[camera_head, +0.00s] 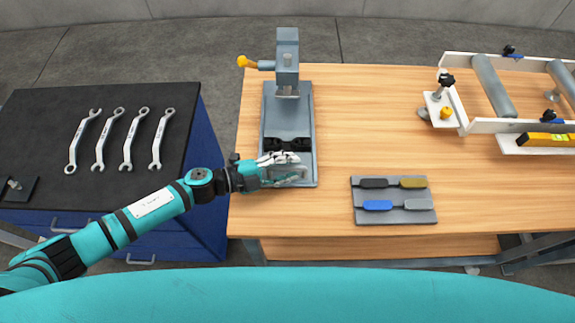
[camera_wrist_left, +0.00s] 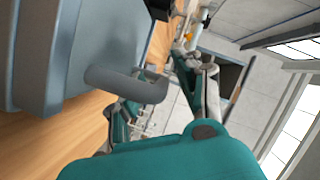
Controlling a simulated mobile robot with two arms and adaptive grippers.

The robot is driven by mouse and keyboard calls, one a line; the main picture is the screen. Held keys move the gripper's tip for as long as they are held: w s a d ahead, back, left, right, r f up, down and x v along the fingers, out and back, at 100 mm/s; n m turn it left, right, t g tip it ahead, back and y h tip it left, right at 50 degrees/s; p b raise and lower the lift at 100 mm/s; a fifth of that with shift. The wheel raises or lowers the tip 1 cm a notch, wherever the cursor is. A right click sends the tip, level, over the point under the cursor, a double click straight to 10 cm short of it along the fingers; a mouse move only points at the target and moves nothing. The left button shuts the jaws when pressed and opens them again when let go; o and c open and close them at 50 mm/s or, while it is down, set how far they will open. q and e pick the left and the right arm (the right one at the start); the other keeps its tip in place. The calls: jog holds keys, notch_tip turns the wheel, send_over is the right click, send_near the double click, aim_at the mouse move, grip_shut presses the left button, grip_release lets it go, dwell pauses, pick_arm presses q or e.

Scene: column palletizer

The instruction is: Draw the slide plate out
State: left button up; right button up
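A grey press (camera_head: 287,62) with a yellow-knobbed lever stands on the wooden table. A grey plate (camera_head: 288,118) extends from it toward me and carries a dark block (camera_head: 288,144). I cannot tell the slide plate's exact edges from the base. A grey bent handle (camera_wrist_left: 128,86) sticks out from the grey body in the left wrist view. My left gripper (camera_head: 296,169) is at the near end of the plate, fingers spread, one finger on each side of the handle in the left wrist view. Contact with the handle is unclear. My right gripper is in neither view.
A grey tray (camera_head: 395,216) with several coloured-handled pieces lies to the right. A white roller frame (camera_head: 462,118) with a yellow level (camera_head: 548,140) is farther right. A black-topped blue cabinet (camera_head: 60,130) with several wrenches stands left. Table between is clear.

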pick_arm(q)
jog(key=v, duration=1.2)
dwell(0.4)
